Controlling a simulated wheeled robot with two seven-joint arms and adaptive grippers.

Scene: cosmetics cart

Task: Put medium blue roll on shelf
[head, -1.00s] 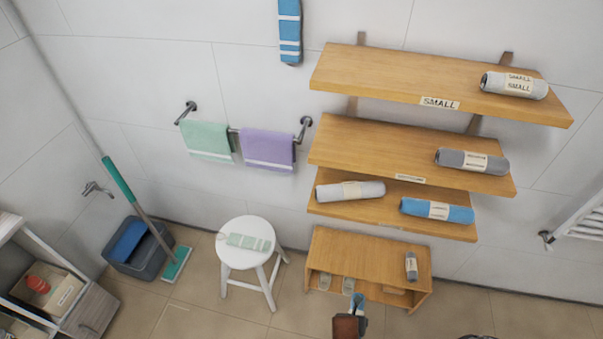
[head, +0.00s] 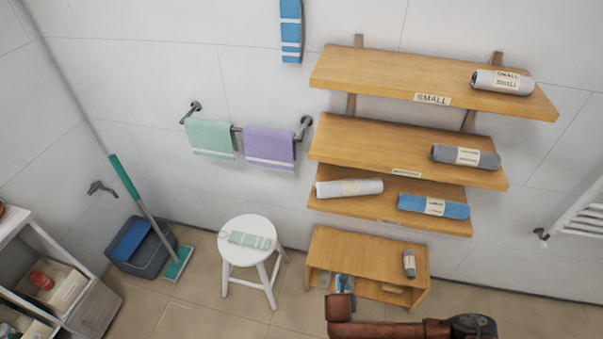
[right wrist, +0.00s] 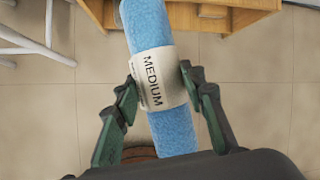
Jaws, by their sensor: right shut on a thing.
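The medium blue roll (right wrist: 152,75) has a white band reading MEDIUM. My right gripper (right wrist: 158,85) is shut on it at the band in the right wrist view. In the head view only a small blue end of this roll (head: 342,283) shows, above my reddish-brown right arm, in front of the low cabinet. The wall shelf stack holds a top shelf (head: 390,72) labelled SMALL, a middle shelf (head: 370,140) with a label too small to read, and a lower shelf (head: 385,205). My left gripper is not in view.
A white-grey roll (head: 502,82) lies on the top shelf, a grey roll (head: 465,156) on the middle, a white roll (head: 349,188) and blue roll (head: 433,205) on the lower. A low cabinet (head: 340,245) stands below, a white stool (head: 245,228) left. The middle shelf's left half is clear.

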